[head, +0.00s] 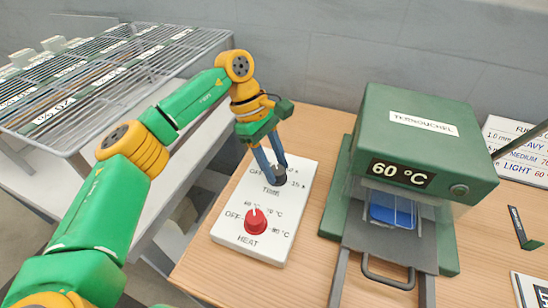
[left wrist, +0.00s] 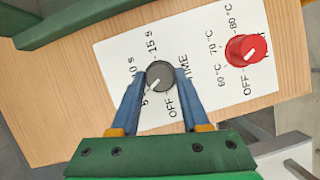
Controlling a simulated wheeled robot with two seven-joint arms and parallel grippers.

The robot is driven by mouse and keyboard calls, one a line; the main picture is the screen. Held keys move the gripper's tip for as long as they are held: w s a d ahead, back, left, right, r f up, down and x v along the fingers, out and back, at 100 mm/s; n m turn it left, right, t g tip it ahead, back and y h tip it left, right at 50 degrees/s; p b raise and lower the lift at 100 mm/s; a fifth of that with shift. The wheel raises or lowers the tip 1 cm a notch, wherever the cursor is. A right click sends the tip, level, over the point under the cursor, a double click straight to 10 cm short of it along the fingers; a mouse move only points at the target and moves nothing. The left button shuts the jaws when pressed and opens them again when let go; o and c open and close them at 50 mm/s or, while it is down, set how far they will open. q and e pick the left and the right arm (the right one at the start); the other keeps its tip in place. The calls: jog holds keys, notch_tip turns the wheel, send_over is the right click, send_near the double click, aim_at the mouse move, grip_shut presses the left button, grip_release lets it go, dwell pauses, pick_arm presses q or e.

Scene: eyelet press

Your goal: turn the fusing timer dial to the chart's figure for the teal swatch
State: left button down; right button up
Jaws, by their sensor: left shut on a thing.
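The dark grey timer dial (left wrist: 160,75) sits on a white panel (head: 222,228) marked TIME, with OFF and seconds figures around it. In the head view the dial (head: 280,178) is partly hidden by my fingers. My left gripper (left wrist: 161,82) is shut on the dial, one blue finger on each side. The dial's white pointer slants toward the lower left in the left wrist view, near the partly hidden 5 mark. A chart (head: 518,150) at the right edge is cut off; its rows include HEAVY, MEDIUM and LIGHT. I cannot make out a teal swatch. My right gripper is not in view.
The red HEAT dial (head: 257,221) is just in front of the timer dial, its pointer near 60 °C. A green press (head: 415,130) showing 60 °C stands to the right, with a blue piece (head: 391,211) inside. A wire rack (head: 110,80) is at the left.

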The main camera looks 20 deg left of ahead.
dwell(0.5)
pick_arm(q)
jog(key=shift+c, duration=1.9)
grip_release()
jog(key=v, duration=0.7)
